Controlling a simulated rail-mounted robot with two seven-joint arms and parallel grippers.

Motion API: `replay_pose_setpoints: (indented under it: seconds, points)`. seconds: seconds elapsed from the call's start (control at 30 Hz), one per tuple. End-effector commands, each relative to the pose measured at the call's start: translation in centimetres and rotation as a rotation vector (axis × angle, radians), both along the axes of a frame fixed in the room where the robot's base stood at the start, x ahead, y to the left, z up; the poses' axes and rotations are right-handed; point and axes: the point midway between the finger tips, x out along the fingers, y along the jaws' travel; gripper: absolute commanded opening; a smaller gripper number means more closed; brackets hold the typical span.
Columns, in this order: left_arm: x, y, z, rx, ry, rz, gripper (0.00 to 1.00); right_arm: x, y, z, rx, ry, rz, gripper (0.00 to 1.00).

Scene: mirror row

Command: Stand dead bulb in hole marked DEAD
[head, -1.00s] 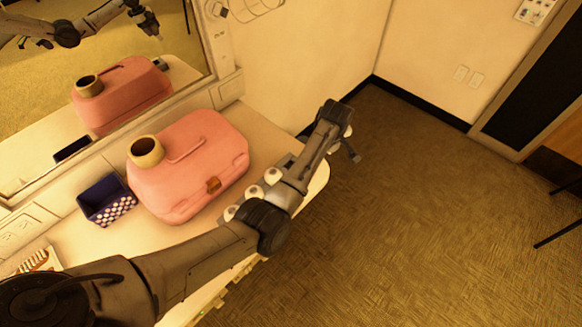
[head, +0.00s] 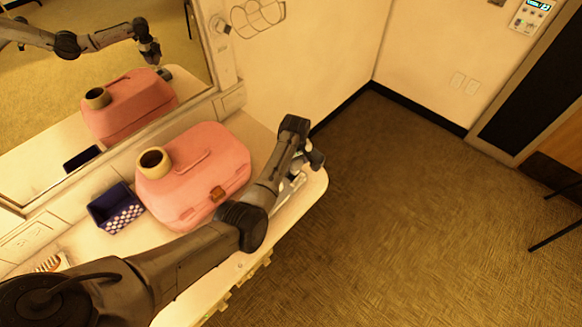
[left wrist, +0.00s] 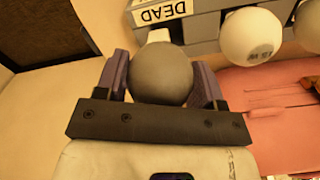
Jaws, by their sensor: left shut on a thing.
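My left gripper (head: 314,164) hangs over the right end of the counter in the head view. In the left wrist view it is shut on a dark grey bulb (left wrist: 162,76), one finger on each side. The bulb's pale base (left wrist: 158,36) points toward a grey block (left wrist: 205,24) with an upside-down DEAD label (left wrist: 160,11). The bulb looks very close to the block; I cannot tell whether its base is in a hole. A white bulb (left wrist: 250,35) with printing stands at the block beside it. My arm mostly hides the block in the head view. My right gripper is not in view.
A pink case (head: 198,172) with a tan roll (head: 153,162) on it stands left of my forearm, near the block. A blue basket (head: 116,208) is farther left. A mirror (head: 150,50) lines the wall behind. Open floor lies right of the counter.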

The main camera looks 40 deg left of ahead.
Motion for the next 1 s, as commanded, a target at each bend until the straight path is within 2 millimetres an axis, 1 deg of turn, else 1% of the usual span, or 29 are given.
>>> replay_pose_setpoints:
  seconds: [0.1, 0.27, 0.5, 0.6, 0.87, 0.9, 0.97, 1.0]
  points:
    - [-0.7, 0.7, -0.5, 0.0, 0.0, -0.001, 0.45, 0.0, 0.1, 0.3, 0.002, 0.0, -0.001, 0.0]
    - [-0.9, 1.0, -1.0, 0.0, -0.001, -0.002, 0.45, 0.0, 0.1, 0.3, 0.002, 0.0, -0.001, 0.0]
    - [-0.9, 1.0, -4.0, 0.0, 0.001, -0.001, 0.45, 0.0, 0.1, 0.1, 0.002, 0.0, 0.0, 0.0]
    - [-0.9, 1.1, -4.7, 0.0, 0.0, -0.001, 0.45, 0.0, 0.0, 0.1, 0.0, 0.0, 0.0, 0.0]
    - [-0.9, 1.0, -4.9, 0.0, -0.001, -0.001, 0.45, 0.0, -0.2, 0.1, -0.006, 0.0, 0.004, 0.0]
    - [-0.9, 1.0, -4.9, 0.0, -0.001, -0.001, 0.66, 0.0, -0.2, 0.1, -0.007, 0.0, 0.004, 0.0]
    - [-0.9, 1.0, -4.9, 0.0, -0.001, -0.001, 0.72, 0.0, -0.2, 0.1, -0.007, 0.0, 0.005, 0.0]
    - [-0.9, 1.0, -4.9, 0.0, -0.001, -0.001, 0.73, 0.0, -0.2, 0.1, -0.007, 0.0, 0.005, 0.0]
